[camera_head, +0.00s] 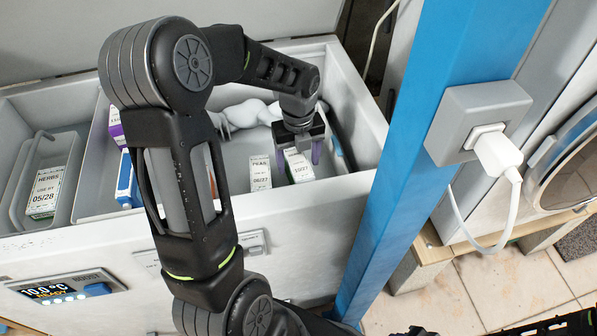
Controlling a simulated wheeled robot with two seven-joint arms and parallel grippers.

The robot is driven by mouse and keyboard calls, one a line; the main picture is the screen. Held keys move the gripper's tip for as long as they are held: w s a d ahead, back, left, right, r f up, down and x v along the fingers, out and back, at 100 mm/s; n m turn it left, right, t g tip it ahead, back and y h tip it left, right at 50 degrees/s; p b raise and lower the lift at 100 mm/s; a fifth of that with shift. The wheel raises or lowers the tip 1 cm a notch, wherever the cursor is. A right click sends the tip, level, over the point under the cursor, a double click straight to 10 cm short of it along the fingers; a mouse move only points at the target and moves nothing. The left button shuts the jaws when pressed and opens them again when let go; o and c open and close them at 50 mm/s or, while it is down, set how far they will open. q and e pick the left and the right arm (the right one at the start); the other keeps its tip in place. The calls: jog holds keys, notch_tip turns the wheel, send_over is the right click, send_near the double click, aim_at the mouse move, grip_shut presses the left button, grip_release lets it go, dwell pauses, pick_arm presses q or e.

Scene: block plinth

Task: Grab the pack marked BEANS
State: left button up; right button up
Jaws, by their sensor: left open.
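No label clearly reads BEANS.
A pack marked HERBS (45,193) sits in a grey bin at the left. Purple and blue packs (126,180) are partly hidden by my left arm. A pale lumpy bag (248,113) lies behind the gripper. A blue post (420,190) with a socket (478,112) stands right of the chest.

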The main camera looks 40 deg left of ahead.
pick_arm(q)
notch_tip(320, 180, down, 5)
jog(key=shift+w+b, duration=0.1)
jog(key=shift+b, duration=0.5)
grip_shut()
dwell(0.8)
